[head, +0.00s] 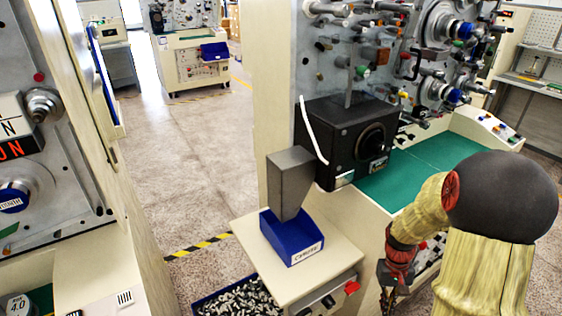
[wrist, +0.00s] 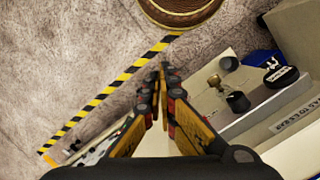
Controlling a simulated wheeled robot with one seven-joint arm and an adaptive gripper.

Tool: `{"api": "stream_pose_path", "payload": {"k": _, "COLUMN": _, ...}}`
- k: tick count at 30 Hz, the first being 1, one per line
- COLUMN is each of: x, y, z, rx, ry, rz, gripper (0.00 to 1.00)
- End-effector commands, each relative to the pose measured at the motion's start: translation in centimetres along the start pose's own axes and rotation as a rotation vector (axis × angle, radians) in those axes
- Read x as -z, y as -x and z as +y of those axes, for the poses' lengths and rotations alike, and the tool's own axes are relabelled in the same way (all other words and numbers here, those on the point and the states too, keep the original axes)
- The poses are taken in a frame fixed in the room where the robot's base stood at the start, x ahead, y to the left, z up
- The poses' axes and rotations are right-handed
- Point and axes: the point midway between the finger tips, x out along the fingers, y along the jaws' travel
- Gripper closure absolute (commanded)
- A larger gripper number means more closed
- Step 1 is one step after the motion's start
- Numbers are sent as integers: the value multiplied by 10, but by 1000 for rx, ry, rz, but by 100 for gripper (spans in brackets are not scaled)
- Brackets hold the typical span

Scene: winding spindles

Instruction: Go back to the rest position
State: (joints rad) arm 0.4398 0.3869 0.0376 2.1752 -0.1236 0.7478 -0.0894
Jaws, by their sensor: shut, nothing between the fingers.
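My gripper (head: 388,296) hangs low at the right in the head view, pointing down beside the front of the winding machine's cream cabinet. In the wrist view my gripper (wrist: 163,78) has its fingertips together, with nothing between them. The fingertips point over the floor near a yellow and black stripe (wrist: 93,103). My arm (head: 425,210) is bent, with its dark rounded joint nearest the camera hiding part of the cabinet.
A blue bin (head: 290,240) stands on a cream stand under a grey chute (head: 290,180). A crate of metal parts (head: 240,300) is below. A green worktop (head: 385,180) lies behind my arm. Knobs on a panel (wrist: 238,100) are close right of the fingers. Floor (head: 195,150) is clear between machines.

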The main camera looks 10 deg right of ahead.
Motion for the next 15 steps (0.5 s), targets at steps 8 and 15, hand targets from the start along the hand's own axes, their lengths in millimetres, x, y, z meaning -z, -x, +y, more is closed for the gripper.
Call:
{"api": "stream_pose_path", "payload": {"k": 8, "x": -55, "y": 81, "z": -46, "rx": 8, "ry": -36, "rz": 86, "gripper": 100}}
{"api": "stream_pose_path", "payload": {"k": 15, "x": -103, "y": 132, "z": -80, "rx": 23, "ry": -5, "rz": 193, "gripper": 100}}
